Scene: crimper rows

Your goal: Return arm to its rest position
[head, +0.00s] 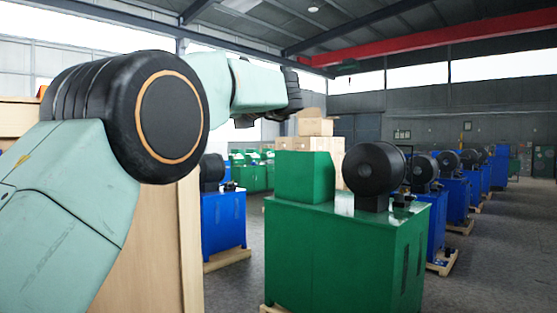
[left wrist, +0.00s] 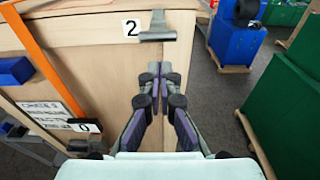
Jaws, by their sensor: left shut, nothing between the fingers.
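My left arm (head: 160,115) comes in from the left in the head view, bent at a large black joint and reaching away. Its gripper cannot be made out there. In the left wrist view my left gripper (left wrist: 160,75) is shut and empty, its two fingers together. It points toward a wooden crate or bench (left wrist: 85,45) with a number 2 label (left wrist: 131,28) and a grey metal piece (left wrist: 158,28) near its top edge. I cannot tell whether the fingertips touch it. My right gripper is not in view.
A green machine (head: 345,250) with a black motor stands close in front. Blue machines (head: 222,220) stand behind and in a row to the right. A wooden panel (head: 150,250) is beside my arm. An orange strap or bar (left wrist: 45,55) and a sign (left wrist: 45,118) show at left.

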